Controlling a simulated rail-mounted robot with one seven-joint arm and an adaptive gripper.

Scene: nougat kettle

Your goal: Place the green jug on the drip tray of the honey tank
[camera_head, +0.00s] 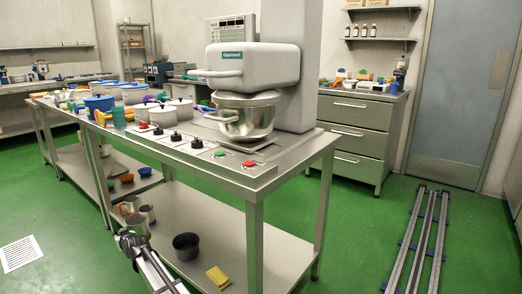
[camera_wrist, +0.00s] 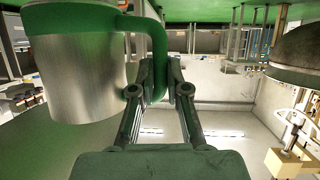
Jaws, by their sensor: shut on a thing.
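The jug (camera_wrist: 80,85) fills the upper left of the wrist view, with a bare metal body and a green band and green handle (camera_wrist: 158,45). My gripper (camera_wrist: 158,92) is shut on that handle, one finger on each side, and the jug hangs beside the fingers. This view looks upside down, with green floor at the top and ceiling lights at the bottom. In the head view my gripper (camera_head: 126,239) is low at the near side of the steel bench; the jug cannot be told apart there. I cannot pick out the honey tank or its drip tray with certainty.
The steel bench (camera_head: 290,165) carries a mixer (camera_head: 252,68) and several pots. Its lower shelf (camera_head: 215,215) holds a dark pot (camera_head: 186,246) and a yellow cloth (camera_head: 218,278). A dark dome (camera_wrist: 300,52) and brass-coloured fitting (camera_wrist: 290,160) show right in the wrist view.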

